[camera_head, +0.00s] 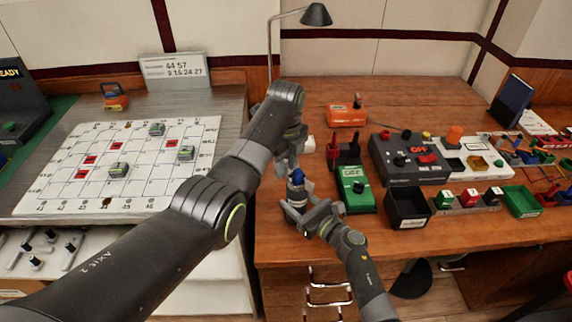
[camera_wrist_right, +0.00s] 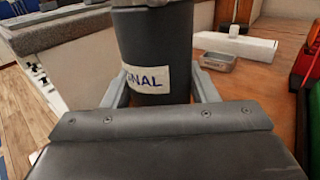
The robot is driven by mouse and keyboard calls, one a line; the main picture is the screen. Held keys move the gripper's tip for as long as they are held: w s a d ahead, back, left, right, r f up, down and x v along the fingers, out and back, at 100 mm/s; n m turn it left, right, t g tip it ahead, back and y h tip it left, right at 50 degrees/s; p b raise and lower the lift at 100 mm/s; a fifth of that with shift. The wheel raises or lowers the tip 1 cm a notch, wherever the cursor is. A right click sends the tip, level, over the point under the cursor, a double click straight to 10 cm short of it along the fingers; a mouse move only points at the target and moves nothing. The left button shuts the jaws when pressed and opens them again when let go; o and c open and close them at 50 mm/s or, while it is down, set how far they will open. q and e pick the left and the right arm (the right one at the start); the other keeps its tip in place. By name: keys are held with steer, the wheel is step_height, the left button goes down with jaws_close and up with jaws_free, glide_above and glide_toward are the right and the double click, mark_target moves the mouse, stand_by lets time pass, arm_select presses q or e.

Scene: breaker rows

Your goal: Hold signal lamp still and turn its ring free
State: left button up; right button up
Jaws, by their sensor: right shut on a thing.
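The signal lamp (camera_head: 297,189) stands near the front left of the wooden desk, with a blue top and a dark body. In the right wrist view its dark grey cylinder (camera_wrist_right: 155,40) fills the middle and bears a white label reading "GNAL". My right gripper (camera_head: 303,212) is shut on the lamp's body, with a finger on each side (camera_wrist_right: 160,90). My left gripper (camera_head: 294,160) is just above the lamp's blue top, pointing down. Its fingertips are small and partly hidden, so its opening and any contact with the ring cannot be made out.
A green meter (camera_head: 356,190) stands close to the lamp's right, beside a black bin (camera_head: 407,208). A small metal tray (camera_wrist_right: 218,62) and a white block (camera_wrist_right: 235,43) lie behind the lamp. A white grid board (camera_head: 50,190) covers the left table.

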arm_select(q)
steer(key=shift+f, duration=0.2)
jaws_close()
